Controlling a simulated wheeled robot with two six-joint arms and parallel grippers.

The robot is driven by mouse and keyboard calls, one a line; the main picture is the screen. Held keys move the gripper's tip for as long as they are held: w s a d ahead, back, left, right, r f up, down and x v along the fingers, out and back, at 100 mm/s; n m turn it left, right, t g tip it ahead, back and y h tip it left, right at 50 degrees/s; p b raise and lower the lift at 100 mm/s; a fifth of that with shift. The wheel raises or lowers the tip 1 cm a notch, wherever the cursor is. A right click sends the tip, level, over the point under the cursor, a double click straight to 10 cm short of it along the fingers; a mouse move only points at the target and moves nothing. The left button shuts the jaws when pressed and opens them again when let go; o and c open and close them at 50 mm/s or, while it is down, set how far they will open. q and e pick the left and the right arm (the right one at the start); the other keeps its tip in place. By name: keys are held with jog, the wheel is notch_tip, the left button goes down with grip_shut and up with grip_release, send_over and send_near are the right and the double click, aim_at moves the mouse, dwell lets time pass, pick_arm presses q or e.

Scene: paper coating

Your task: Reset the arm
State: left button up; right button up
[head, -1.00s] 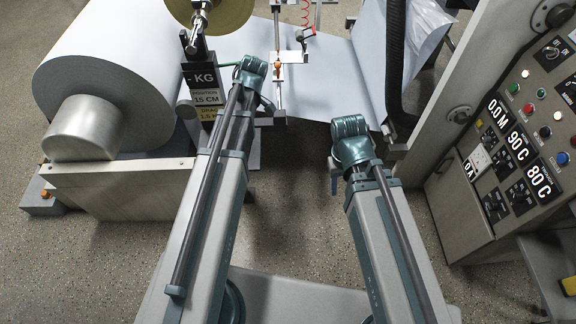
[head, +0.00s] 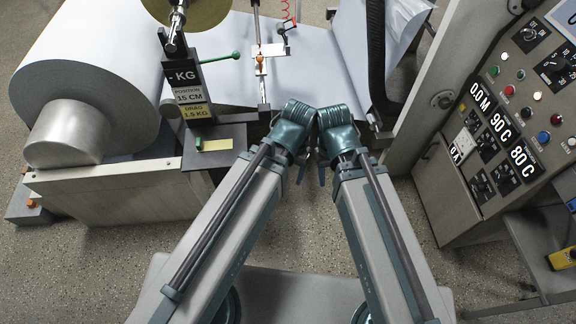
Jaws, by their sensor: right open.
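My two arms reach forward from the bottom of the head view, and their teal wrists nearly meet in the middle. My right gripper (head: 321,172) points down below its wrist; only a small blue part shows, and it is open. I see nothing held in it. My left gripper (head: 301,172) is mostly hidden under its own wrist, so its jaws cannot be made out. Both grippers hang over the floor in front of the paper machine.
A large paper roll (head: 95,60) on a metal stand (head: 115,190) is at the left. A scale post (head: 182,75) with a green-knobbed lever (head: 236,55) stands beside it. The paper sheet (head: 305,75) spans behind. A control panel (head: 500,120) stands at the right.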

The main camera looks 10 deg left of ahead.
notch_tip(320, 180, up, 14)
jog(key=p, duration=1.4)
jog(key=shift+r, duration=0.15)
